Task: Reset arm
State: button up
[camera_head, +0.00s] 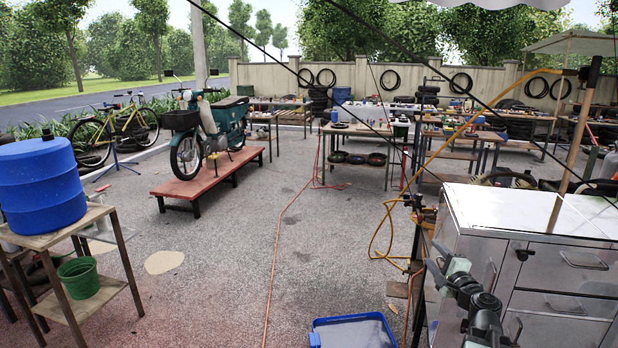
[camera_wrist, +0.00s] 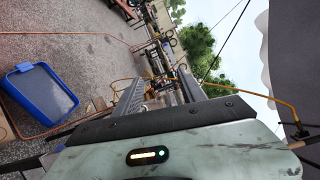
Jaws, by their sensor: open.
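My gripper (camera_wrist: 160,88) shows in the wrist view with its two grey fingers apart and nothing between them. Only the distant workshop shows through the gap. In the head view my arm rises from the bottom right edge, in front of the metal drawer cabinet (camera_head: 486,248). Its pale green gripper body is near the cabinet's left side.
A blue bin (camera_head: 352,332) stands on the floor left of my arm; it also shows in the wrist view (camera_wrist: 40,97). A yellow hose (camera_head: 388,215) hangs left of the cabinet. A moped (camera_head: 205,130) stands on a red platform (camera_head: 207,178). The middle floor is mostly clear.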

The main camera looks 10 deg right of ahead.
jog(key=a+f+n+g+y, duration=0.2)
jog(key=a+f+n+g, duration=0.15)
jog(key=a, duration=0.85)
jog(key=a+f+n+g+y, duration=0.25)
jog(key=a+f+n, duration=0.2)
jog(key=a, duration=0.65)
jog(key=a+f+n+g+y, duration=0.25)
jog(key=a+n, duration=0.25)
jog(key=a, duration=0.7)
jog(key=s+a+f+n+g+h+p, duration=0.1)
jog(key=s+a+f+n+g+h, duration=0.1)
jog(key=s+a+f+n+g, duration=0.45)
jog(key=s+d+f+n+g+h, duration=0.1)
jog(key=s+d+f+h, duration=0.3)
jog(key=s+d, duration=0.5)
jog(key=shift+d+f+g+h, duration=0.3)
jog(key=shift+d+g, duration=0.4)
jog(key=shift+d, duration=0.15)
